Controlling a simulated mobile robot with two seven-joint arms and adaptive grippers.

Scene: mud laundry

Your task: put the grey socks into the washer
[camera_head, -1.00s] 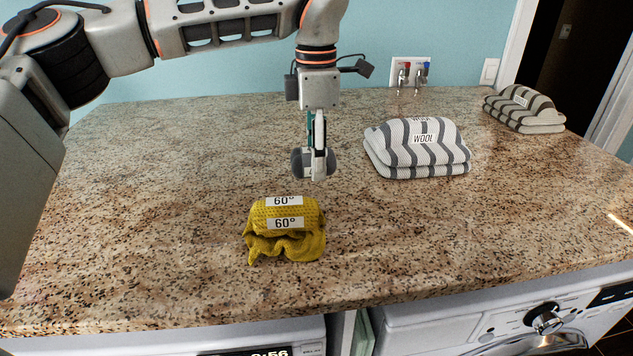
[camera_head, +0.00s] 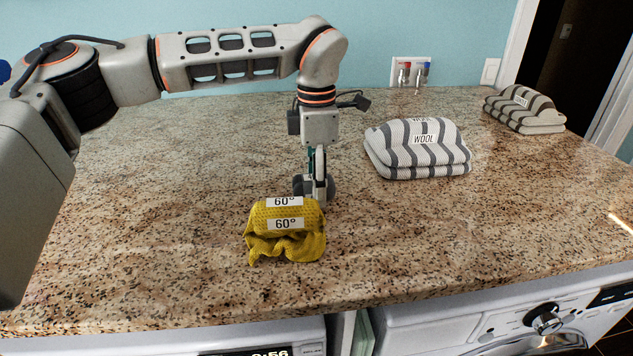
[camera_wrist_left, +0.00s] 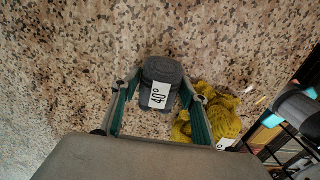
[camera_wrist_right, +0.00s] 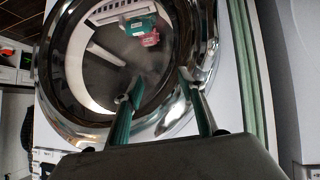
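The grey socks, a dark grey roll with a white "40°" label, show in the left wrist view (camera_wrist_left: 161,72) and partly behind the fingers in the head view (camera_head: 300,187). The washer's front panel (camera_head: 430,325) is at the lower right of the head view. In the right wrist view its round chrome opening (camera_wrist_right: 62,100) is seen from close up. My right gripper (camera_wrist_right: 155,88) is open and empty before it.
A yellow cloth (camera_head: 285,240) labelled "60°" lies just in front of the left gripper. A striped "WOOL" bundle (camera_head: 418,150) and another striped bundle (camera_head: 523,110) lie to the right on the granite counter (camera_head: 150,220). Teal and pink items (camera_wrist_right: 142,28) show within the round opening.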

